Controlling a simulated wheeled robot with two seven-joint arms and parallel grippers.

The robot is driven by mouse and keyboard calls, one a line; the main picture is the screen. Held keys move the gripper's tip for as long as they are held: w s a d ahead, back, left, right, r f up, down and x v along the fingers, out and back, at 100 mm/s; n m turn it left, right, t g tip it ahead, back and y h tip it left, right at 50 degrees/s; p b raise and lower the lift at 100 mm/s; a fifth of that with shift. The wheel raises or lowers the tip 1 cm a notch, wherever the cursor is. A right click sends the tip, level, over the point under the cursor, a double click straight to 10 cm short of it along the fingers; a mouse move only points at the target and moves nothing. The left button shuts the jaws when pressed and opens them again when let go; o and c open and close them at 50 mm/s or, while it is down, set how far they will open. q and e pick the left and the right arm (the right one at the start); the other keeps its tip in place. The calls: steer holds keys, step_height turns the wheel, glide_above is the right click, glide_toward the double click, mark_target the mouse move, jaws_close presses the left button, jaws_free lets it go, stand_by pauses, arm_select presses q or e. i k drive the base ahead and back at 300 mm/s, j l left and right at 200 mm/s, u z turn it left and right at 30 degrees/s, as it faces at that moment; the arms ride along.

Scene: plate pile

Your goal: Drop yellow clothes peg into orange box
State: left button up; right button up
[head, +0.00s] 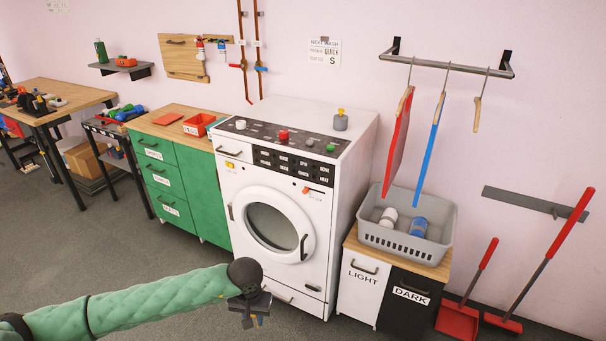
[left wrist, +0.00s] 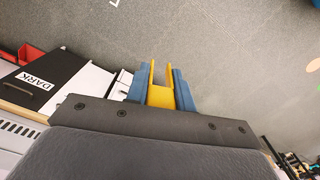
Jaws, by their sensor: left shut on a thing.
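The orange box (head: 197,124), with a white label reading PEGS, stands on the wooden top of the green cabinet, left of the washing machine. My left gripper (head: 254,316) is low in front of the washing machine, well apart from the box. In the left wrist view, its blue fingers (left wrist: 158,90) are shut on the yellow clothes peg (left wrist: 160,97), whose two prongs point away from the wrist. In the head view the peg is mostly hidden by the gripper. My right gripper is not in view.
The white washing machine (head: 231,199) stands right of the green cabinet (head: 205,197). A flat orange-red item (head: 167,118) lies left of the box. A grey basket (head: 377,237) stands on the light and dark cabinet. The grey floor before the cabinets is clear.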

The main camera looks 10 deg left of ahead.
mark_target(203, 131)
steer(key=i+j+u, duration=0.15)
steer(key=i+u, duration=0.25)
steer(key=i+j+u, duration=0.1)
steer(key=i+u, duration=0.3)
steer(key=i+l+u, duration=0.1)
steer(key=i+u, duration=0.3)
steer(key=i+l+u, duration=0.2)
steer(key=i+u, duration=0.2)
steer(key=i+j, duration=0.1)
steer(key=i, duration=0.4)
steer(key=i+j+z, duration=0.1)
steer(key=i, duration=0.4)
steer(key=i+j, duration=0.15)
steer(key=i, duration=0.35)
